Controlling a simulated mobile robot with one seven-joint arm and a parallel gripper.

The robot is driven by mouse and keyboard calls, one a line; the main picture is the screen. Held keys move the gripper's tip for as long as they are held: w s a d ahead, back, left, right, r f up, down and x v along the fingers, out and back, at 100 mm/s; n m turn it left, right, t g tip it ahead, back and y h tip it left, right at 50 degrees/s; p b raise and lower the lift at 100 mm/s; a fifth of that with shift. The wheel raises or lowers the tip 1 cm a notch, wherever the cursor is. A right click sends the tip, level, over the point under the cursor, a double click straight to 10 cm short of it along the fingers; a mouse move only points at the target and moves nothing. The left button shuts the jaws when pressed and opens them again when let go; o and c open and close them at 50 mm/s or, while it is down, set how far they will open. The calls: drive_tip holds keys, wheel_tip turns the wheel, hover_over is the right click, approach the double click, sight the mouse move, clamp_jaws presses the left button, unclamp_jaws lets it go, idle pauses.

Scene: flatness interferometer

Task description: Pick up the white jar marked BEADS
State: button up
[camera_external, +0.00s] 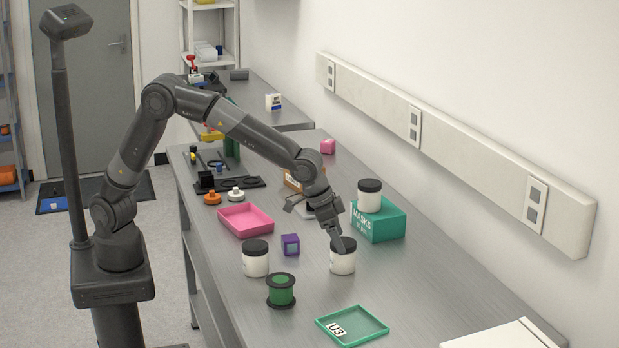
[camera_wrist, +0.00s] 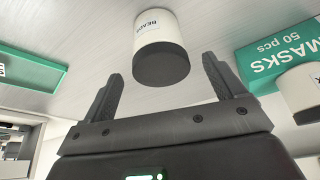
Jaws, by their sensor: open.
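The white jar marked BEADS (camera_wrist: 160,30) has a dark lid and shows in the wrist view, lid toward me, between and just beyond my fingertips. My gripper (camera_wrist: 162,70) is open with nothing between its fingers. In the external view the jar (camera_external: 342,262) stands upright on the grey bench, and my gripper (camera_external: 339,240) reaches down to its lid from above. The fingers partly hide the lid there, and I cannot tell whether they touch it. The jar's marking is not readable in that view.
A teal MASKS box (camera_external: 380,224) with another white jar (camera_external: 369,201) on top stands behind right. A third white jar (camera_external: 256,263), a purple cube (camera_external: 290,245) and a green spool (camera_external: 281,291) stand left. A green tray (camera_external: 374,334) lies in front.

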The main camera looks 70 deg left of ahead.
sight(347, 250)
drive_tip(key=shift+w+x, duration=0.15)
drive_tip(key=shift+x, duration=1.2)
drive_tip(key=shift+w+x, duration=0.15)
drive_tip(key=shift+x, duration=1.15)
drive_tip(key=shift+d+r, duration=0.1)
drive_tip(key=shift+r, duration=0.05)
drive_tip(key=shift+c, duration=0.5)
drive_tip(key=c, duration=1.1)
